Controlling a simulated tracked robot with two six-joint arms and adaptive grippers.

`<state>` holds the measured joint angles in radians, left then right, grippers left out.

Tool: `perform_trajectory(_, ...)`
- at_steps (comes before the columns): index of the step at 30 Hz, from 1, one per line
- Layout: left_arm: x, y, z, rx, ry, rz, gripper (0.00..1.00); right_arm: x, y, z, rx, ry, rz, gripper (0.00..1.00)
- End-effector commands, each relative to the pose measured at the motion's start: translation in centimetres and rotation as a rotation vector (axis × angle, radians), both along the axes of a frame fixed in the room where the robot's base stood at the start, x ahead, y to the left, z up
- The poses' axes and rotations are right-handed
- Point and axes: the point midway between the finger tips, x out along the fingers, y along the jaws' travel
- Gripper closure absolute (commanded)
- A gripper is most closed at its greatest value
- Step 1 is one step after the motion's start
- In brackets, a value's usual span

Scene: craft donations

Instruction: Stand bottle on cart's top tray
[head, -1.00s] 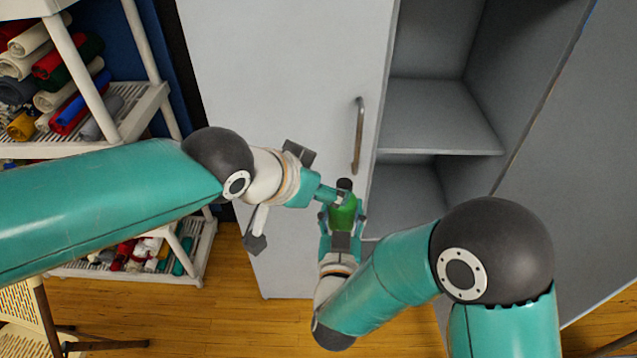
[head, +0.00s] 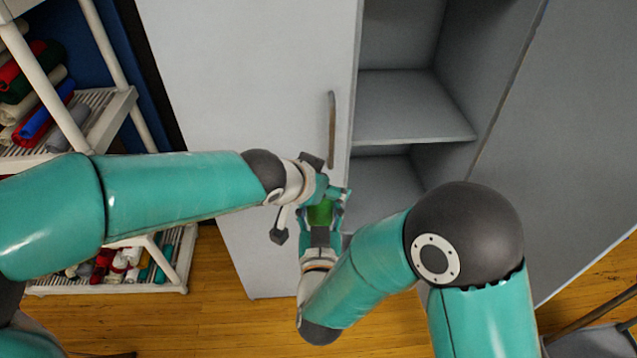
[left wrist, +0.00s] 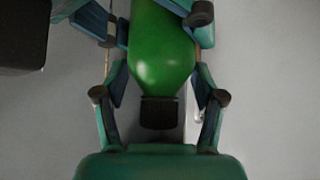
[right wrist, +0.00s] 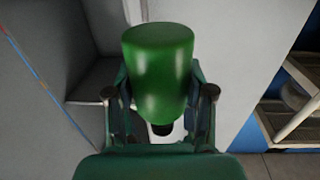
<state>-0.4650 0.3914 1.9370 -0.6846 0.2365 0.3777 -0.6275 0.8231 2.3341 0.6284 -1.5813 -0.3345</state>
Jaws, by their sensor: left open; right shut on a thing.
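The green bottle (head: 320,213) is held in front of the grey cabinet, and its dark cap is hidden in the head view. My right gripper (right wrist: 160,95) is shut on the bottle, whose green body (right wrist: 158,70) fills the space between its fingers. My left gripper (left wrist: 160,97) is open, with one finger on each side of the bottle's black cap (left wrist: 160,113) and a gap on both sides. A grey flat surface with a dark rail (head: 603,343) shows at the lower right corner; I cannot tell whether it is the cart.
A tall grey cabinet stands ahead, with a closed left door (head: 250,120), a handle (head: 332,130) and open shelves (head: 415,105). A white rack (head: 110,115) with rolled fabric is at the left. Wooden floor (head: 210,325) shows below.

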Motion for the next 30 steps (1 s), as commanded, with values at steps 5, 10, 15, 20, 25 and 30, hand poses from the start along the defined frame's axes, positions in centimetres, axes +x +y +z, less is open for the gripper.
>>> perform_trajectory(5,0.05,-0.02,-0.01,-0.001,0.000,0.001,0.31,0.01,0.00,0.07,0.001,-0.002,0.000,0.89)
perform_trajectory(10,0.04,-0.03,-0.01,-0.001,-0.001,0.000,0.47,0.01,0.00,0.07,0.001,-0.002,0.000,0.89)
perform_trajectory(15,0.02,-0.03,-0.01,0.000,0.000,0.000,0.76,0.01,-0.01,0.08,0.001,-0.002,0.000,0.89)
perform_trajectory(20,-0.03,0.00,-0.11,0.002,0.002,0.000,1.00,0.04,-0.04,0.14,0.001,-0.004,-0.002,0.89)
perform_trajectory(25,-0.13,0.05,-0.32,0.004,0.008,0.001,1.00,0.10,-0.10,0.27,0.003,-0.008,-0.004,0.89)
perform_trajectory(30,-0.18,0.09,-0.40,0.006,0.010,0.001,1.00,0.14,-0.14,0.36,0.004,-0.010,-0.006,0.32)
